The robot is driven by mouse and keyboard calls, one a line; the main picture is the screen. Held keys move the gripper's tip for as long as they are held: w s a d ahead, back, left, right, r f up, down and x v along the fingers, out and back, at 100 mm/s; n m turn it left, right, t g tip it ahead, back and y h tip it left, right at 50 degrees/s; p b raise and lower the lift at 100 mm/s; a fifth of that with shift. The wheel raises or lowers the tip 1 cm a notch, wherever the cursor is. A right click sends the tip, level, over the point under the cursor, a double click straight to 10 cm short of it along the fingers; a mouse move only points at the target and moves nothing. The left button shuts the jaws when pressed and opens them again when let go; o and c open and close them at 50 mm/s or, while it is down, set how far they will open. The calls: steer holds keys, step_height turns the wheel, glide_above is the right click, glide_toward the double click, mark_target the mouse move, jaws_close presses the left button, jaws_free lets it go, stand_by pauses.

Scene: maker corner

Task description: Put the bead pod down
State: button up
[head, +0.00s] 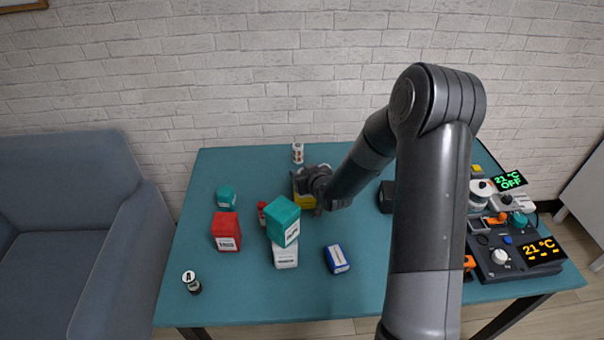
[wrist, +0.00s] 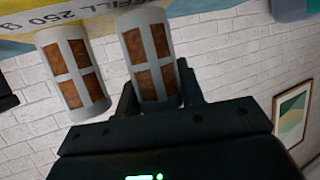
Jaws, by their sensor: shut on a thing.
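My gripper (head: 312,182) is over the back middle of the teal table (head: 220,285). In the wrist view, my gripper (wrist: 158,95) is shut on a bead pod (wrist: 148,50), a grey cylinder with brown bead-filled windows. A second, matching pod (wrist: 72,68) stands close beside it, outside the jaws. In the head view, a small white and brown cylinder (head: 298,152) stands near the table's back edge. The held pod is mostly hidden there, and I cannot tell whether it touches a surface.
A yellow packet (wrist: 95,22) shows beyond the pods. Teal (head: 284,222), red (head: 226,231), white (head: 285,255) and blue (head: 337,259) boxes stand in front of my gripper. Control devices (head: 510,240) fill the right end. The table's front left is mostly clear.

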steer(key=shift+f, duration=0.25)
steer(key=shift+f, duration=0.15)
steer(key=o, duration=1)
